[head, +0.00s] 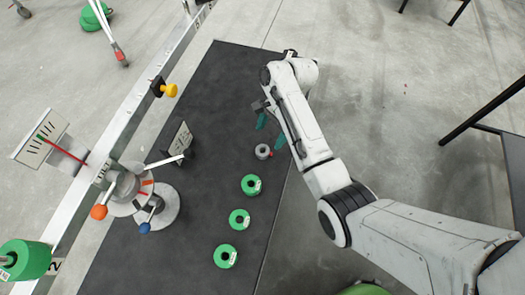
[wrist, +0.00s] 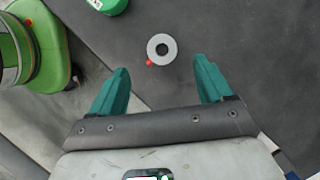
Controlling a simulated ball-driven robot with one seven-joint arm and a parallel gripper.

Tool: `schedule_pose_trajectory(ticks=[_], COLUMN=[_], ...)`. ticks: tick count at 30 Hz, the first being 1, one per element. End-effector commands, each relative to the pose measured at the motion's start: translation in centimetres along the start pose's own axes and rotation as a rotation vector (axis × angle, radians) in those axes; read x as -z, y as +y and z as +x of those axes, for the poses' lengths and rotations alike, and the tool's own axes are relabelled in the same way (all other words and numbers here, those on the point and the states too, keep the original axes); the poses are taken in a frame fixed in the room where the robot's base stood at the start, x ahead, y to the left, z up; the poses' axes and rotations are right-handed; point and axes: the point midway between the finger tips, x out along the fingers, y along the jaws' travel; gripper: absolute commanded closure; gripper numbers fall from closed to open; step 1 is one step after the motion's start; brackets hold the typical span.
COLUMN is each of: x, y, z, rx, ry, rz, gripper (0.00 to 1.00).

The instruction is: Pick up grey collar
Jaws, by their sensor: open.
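The grey collar (head: 263,151) is a small ring with a dark hole and a red knob on its side. It lies on the dark mat (head: 225,75), near the mat's right edge in the head view. In the wrist view the collar (wrist: 161,48) is beyond the fingertips, roughly centred between them, with its red knob at lower left. My gripper (head: 270,132) has teal fingers, spread apart beside the collar in the head view. In the wrist view my gripper (wrist: 160,78) is open, with nothing between its fingers. I cannot tell its exact height above the mat.
Several green discs, such as one green disc (head: 251,185), lie in a row below the collar in the head view. A grey device with orange and blue knobs (head: 145,195) stands at left. A metal rail (head: 130,100) runs along the mat's left side. The mat's upper part is clear.

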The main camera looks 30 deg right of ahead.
Motion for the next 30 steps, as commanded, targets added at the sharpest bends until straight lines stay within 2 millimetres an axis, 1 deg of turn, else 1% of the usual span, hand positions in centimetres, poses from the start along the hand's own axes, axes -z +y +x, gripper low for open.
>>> schedule_pose_trajectory(ticks=[1,3,11,15,19,23,29,30], x=[0.0,0.0,0.1,0.4,0.4,0.3,0.3,0.3], y=[0.1,0.0,-0.1,-0.2,-0.2,-0.2,-0.2,-0.2], z=[0.9,1.8,3.7,5.8,7.4,8.0,8.0,8.0], rx=[-0.003,-0.002,-0.001,-0.002,-0.002,0.0,0.001,0.001], ry=[0.0,0.0,0.001,0.001,0.001,0.001,0.002,0.002], rz=[-0.001,-0.002,-0.002,-0.003,-0.004,-0.004,-0.004,-0.004], gripper=[0.2,0.2,0.2,0.2,0.2,0.2,0.2,0.24])
